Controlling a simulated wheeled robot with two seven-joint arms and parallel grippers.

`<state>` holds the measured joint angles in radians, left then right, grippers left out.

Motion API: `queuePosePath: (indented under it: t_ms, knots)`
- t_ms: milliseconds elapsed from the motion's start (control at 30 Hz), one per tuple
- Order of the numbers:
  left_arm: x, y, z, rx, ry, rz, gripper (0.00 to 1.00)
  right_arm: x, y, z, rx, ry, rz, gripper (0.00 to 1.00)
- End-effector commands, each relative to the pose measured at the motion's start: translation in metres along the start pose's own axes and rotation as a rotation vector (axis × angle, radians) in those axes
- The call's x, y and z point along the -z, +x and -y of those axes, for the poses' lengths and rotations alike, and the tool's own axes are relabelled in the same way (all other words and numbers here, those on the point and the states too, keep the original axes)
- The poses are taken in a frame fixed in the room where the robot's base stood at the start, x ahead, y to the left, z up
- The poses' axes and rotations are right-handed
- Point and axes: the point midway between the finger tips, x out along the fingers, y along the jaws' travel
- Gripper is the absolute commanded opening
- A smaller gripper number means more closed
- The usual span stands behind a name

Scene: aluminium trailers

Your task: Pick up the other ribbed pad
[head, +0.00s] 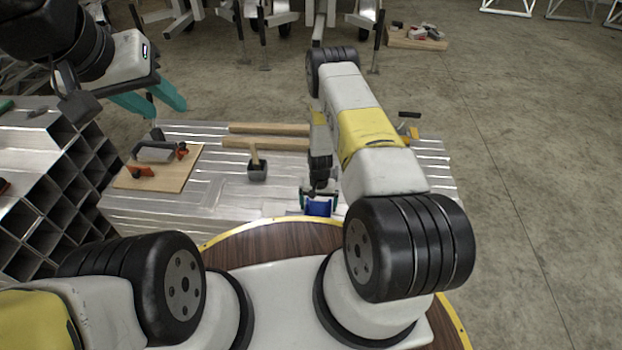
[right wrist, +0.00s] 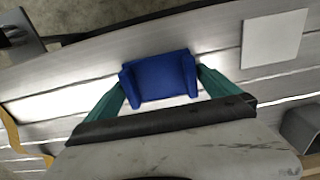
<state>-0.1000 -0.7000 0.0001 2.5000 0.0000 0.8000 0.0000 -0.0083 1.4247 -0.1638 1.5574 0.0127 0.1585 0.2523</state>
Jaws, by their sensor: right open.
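A blue pad (right wrist: 160,80) with raised ends lies on the metal planks. In the right wrist view it sits between the teal fingers of my right gripper (right wrist: 161,76), which is open around it. Ribs on it are not clear. In the head view the blue pad (head: 319,208) shows just beyond the round wooden top, with my right gripper (head: 320,197) over it, partly hidden by the arm. My left gripper (head: 158,104) is open and empty, raised at the upper left.
The metal bench (head: 215,195) carries a wooden board with a clamp-like tool (head: 160,170), wooden bars (head: 265,144) and a dark block with a handle (head: 257,170). Stacked square tubes (head: 70,190) stand at left. A pale square plate (right wrist: 274,39) lies right of the pad.

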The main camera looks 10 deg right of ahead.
Motion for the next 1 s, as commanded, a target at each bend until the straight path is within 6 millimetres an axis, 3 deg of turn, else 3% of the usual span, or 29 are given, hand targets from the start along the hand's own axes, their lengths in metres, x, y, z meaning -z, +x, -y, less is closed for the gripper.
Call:
queuePosePath:
  t_ms: [100,367,733,1000]
  knots:
    - [0.0,0.0,0.0,0.0,0.0,0.0,0.36,0.0,0.0,0.0,0.0,0.0,0.0,0.98]
    - [0.0,0.0,0.0,0.0,0.0,0.0,0.36,0.0,-0.001,0.0,0.0,0.0,0.0,0.48]
    - [0.0,0.0,0.0,0.0,0.0,0.0,0.36,0.001,-0.006,0.0,0.0,-0.001,0.0,0.48]
    - [0.0,0.0,0.0,0.0,0.0,0.0,0.36,0.001,-0.039,0.0,0.001,0.0,-0.002,0.48]
